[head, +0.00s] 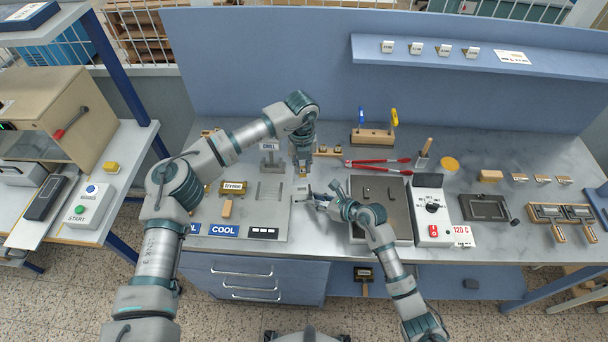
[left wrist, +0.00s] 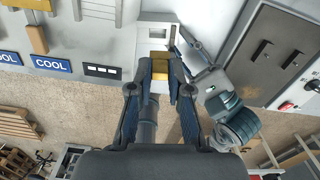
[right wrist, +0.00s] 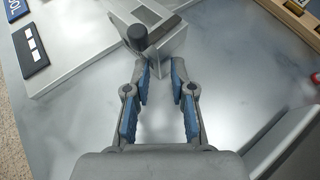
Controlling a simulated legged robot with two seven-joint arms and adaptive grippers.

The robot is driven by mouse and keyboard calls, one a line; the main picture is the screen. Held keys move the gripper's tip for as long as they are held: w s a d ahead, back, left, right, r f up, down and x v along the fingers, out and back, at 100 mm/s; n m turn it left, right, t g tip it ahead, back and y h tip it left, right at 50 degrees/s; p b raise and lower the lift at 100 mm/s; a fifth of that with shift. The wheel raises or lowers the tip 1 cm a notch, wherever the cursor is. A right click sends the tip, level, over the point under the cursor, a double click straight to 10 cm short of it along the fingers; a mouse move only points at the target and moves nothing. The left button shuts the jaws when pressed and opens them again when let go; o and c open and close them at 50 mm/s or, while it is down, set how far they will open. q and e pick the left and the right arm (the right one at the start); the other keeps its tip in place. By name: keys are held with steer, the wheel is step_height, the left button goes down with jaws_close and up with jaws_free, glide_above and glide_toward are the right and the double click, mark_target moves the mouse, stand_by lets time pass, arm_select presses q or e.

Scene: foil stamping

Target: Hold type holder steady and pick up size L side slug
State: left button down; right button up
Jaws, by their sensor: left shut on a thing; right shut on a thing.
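My left gripper (head: 303,170) points down above the type holder area. In the left wrist view my left gripper (left wrist: 160,75) is shut on a small brass-coloured side slug (left wrist: 160,69); its size mark cannot be read. The grey type holder (left wrist: 155,33) lies just beyond the slug, and the two look apart. My right gripper (head: 322,198) comes in low from the right. In the right wrist view my right gripper (right wrist: 161,72) is shut on the edge of the type holder (right wrist: 174,44), which has a black knob. The holder is partly hidden in the head view.
A wooden rack (head: 327,153) with small brass pieces stands behind the left gripper. A dark plate (head: 400,220) and a white control box (head: 432,214) stand to the right. COOL sign (head: 224,230) and a grey board lie left. Red-handled tongs (head: 378,166) lie behind.

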steer(key=shift+s+a+f, duration=0.1)
steer(key=shift+a+f, duration=0.05)
steer(key=o, duration=0.9)
steer(key=shift+o, duration=0.2)
steer(key=shift+a, duration=0.1)
steer(key=v, duration=1.1)
steer(key=shift+f, duration=0.1)
steer(key=shift+d+r, duration=0.25)
steer(key=shift+d, duration=0.15)
steer(key=shift+a, duration=0.1)
